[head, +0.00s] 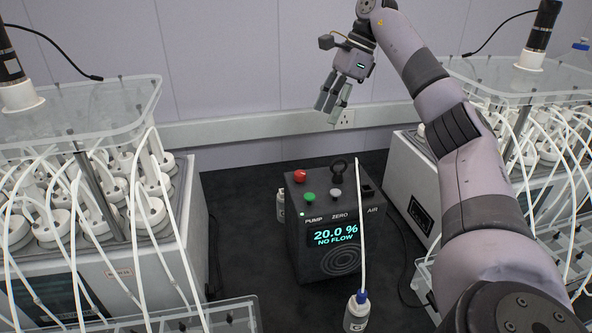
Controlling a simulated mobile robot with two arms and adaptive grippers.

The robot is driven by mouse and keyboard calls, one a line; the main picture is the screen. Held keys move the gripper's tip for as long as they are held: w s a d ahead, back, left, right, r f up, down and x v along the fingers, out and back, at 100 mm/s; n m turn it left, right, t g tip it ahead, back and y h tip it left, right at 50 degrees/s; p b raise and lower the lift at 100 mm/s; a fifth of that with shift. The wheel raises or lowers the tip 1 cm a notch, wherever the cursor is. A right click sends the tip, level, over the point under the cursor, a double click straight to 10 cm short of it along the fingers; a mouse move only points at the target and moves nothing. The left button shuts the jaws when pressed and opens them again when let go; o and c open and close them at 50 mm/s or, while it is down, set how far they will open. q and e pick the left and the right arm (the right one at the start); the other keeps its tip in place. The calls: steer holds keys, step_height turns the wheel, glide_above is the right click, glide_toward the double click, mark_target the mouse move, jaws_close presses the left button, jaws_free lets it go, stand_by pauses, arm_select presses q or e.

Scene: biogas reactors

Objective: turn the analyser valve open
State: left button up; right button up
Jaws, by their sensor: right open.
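The analyser (308,247) is a dark box on the black bench, with a lit display reading "20.0 % NO FLOW" and a round grille below it. A red knob (299,176) sits at the back left of its top; it looks like the valve, but no label on it is readable. A green button (309,197) is by the word PUMP and a grey button (336,194) by ZERO. My right gripper (327,114) is open and empty, up in front of the wall, above and behind the analyser in the picture. My left gripper is not in view.
Reactor units with many white tubes flank both sides. A white bottle (281,206) stands left of the analyser.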

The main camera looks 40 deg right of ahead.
steer(key=b, duration=0.2)
glide_toward(300, 172)
steer(key=p+x, duration=0.1)
steer(key=x, duration=0.7)
steer(key=shift+s, duration=0.15)
steer(key=shift+a+f, duration=0.1)
steer(key=shift+f, duration=0.25)
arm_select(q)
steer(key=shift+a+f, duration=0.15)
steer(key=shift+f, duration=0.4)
arm_select(e)
jaws_close()
